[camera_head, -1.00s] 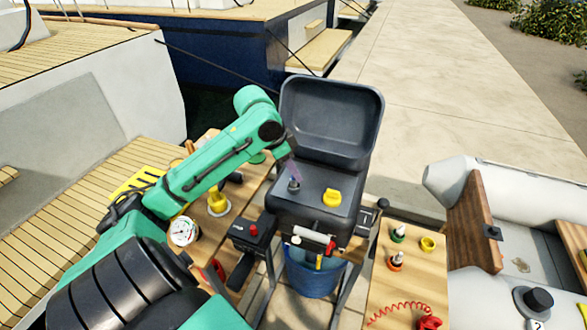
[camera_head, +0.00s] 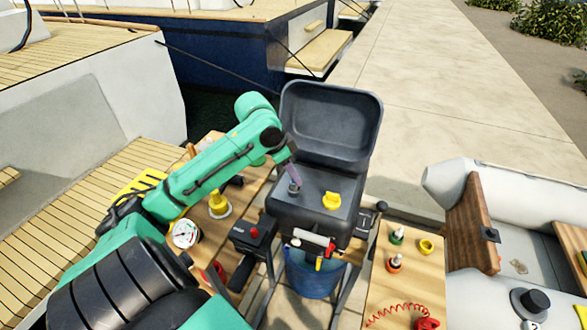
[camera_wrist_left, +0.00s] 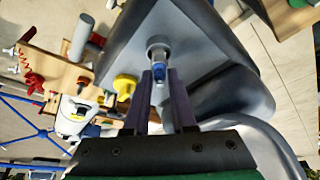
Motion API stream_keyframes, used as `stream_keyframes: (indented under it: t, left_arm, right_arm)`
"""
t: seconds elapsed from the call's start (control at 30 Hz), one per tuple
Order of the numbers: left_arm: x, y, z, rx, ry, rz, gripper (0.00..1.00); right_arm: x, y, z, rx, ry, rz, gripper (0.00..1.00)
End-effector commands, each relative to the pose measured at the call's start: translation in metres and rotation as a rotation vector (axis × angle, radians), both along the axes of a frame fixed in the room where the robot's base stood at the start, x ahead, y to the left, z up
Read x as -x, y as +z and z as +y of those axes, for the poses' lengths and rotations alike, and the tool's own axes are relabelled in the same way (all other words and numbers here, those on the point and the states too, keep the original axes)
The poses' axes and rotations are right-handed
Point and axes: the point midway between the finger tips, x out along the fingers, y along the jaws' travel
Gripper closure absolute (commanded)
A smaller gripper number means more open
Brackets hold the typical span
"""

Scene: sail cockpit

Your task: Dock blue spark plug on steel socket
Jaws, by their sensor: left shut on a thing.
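My left gripper (camera_head: 292,176) reaches over the dark grey open-lidded box at centre. In the left wrist view my left gripper (camera_wrist_left: 159,82) has its two purple fingers on either side of the blue spark plug (camera_wrist_left: 158,72), shut on it. The steel socket (camera_head: 294,188) stands on the box's grey top, directly below the fingertips. In the left wrist view the steel socket (camera_wrist_left: 157,47) is a round metal ring lined up with the plug's end. Whether the plug is inside the ring or only touching it I cannot tell. My right gripper is not in view.
A yellow cap (camera_head: 331,199) sits right of the socket on the box top. The raised lid (camera_head: 331,115) stands behind. A blue bucket (camera_head: 312,275) is below. The right wooden table holds a green-ringed plug (camera_head: 397,237), an orange-ringed plug (camera_head: 394,264) and a yellow ring (camera_head: 426,246).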

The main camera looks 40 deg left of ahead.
Motion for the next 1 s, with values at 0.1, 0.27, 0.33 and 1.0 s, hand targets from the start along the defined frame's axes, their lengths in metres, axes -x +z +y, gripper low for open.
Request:
stream_keyframes:
  t: [0.1, 0.27, 0.33, 1.0]
  left_arm:
    - [0.0, 0.003, 0.0, 0.0, 0.0, 0.0, 1.0]
    - [-0.001, 0.002, 0.0, -0.001, 0.0, 0.0, 1.0]
    - [-0.001, 0.001, 0.0, -0.001, 0.0, 0.0, 1.0]
    - [-0.001, -0.009, 0.0, 0.001, 0.001, 0.001, 1.0]
  right_arm:
    - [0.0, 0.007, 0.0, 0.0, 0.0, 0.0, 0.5]
    - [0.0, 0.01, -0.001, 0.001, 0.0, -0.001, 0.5]
    - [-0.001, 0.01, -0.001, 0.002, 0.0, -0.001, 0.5]
    - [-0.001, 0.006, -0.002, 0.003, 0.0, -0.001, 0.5]
